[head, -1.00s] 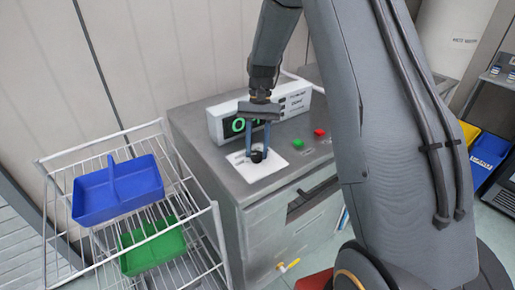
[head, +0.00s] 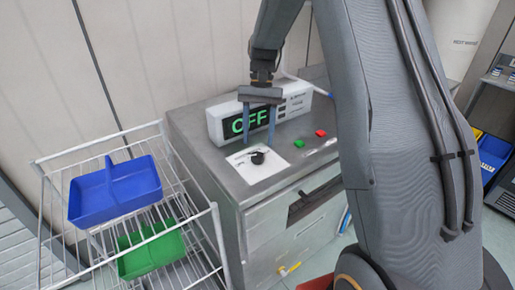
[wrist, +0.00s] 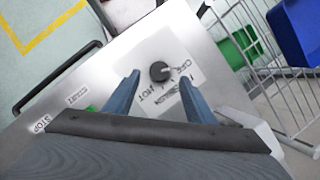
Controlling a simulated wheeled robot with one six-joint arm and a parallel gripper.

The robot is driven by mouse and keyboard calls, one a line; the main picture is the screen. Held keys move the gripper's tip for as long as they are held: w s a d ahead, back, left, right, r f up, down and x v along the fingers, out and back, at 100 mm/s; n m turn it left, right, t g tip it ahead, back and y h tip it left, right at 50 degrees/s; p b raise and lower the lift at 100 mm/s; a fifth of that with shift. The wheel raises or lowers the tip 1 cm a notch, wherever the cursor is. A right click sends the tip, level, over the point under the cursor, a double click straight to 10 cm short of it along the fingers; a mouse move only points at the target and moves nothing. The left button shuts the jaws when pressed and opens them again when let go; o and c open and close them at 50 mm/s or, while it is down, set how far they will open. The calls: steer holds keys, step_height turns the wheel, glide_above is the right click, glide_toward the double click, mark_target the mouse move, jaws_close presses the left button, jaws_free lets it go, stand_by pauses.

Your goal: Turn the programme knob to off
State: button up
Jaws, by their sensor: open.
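The black programme knob (head: 257,157) sits on a white label plate (head: 243,167) on top of the grey machine. The display (head: 246,121) behind it reads OFF in green. In the wrist view the knob (wrist: 159,71) stands beside printed words, OFF, HOT and one partly hidden. My gripper (head: 258,144) is open and empty, its two blue fingers spread above and behind the knob, apart from it.
Green (head: 298,142) and red (head: 321,133) buttons lie right of the plate, marked START and STOP in the wrist view. A wire rack with a blue bin (head: 115,190) and a green bin (head: 150,253) stands left of the machine. The worktop's front strip is clear.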

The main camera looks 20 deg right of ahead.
steer(key=v, duration=0.3)
steer(key=shift+b, duration=0.35)
steer(key=shift+s, duration=0.1)
steer(key=s+a+f+n+t+h, duration=0.1)
steer(key=s+f+n+t, duration=0.1)
steer(key=s, duration=0.8)
steer(key=s+f+n+t+h, duration=0.1)
steer(key=s+f+n+t, duration=0.1)
steer(key=s, duration=0.8)
steer(key=shift+s+a+n+t+b, duration=0.35)
steer(key=shift+n+t, duration=0.25)
steer(key=shift+t, duration=0.2)
steer(key=shift+f, duration=0.15)
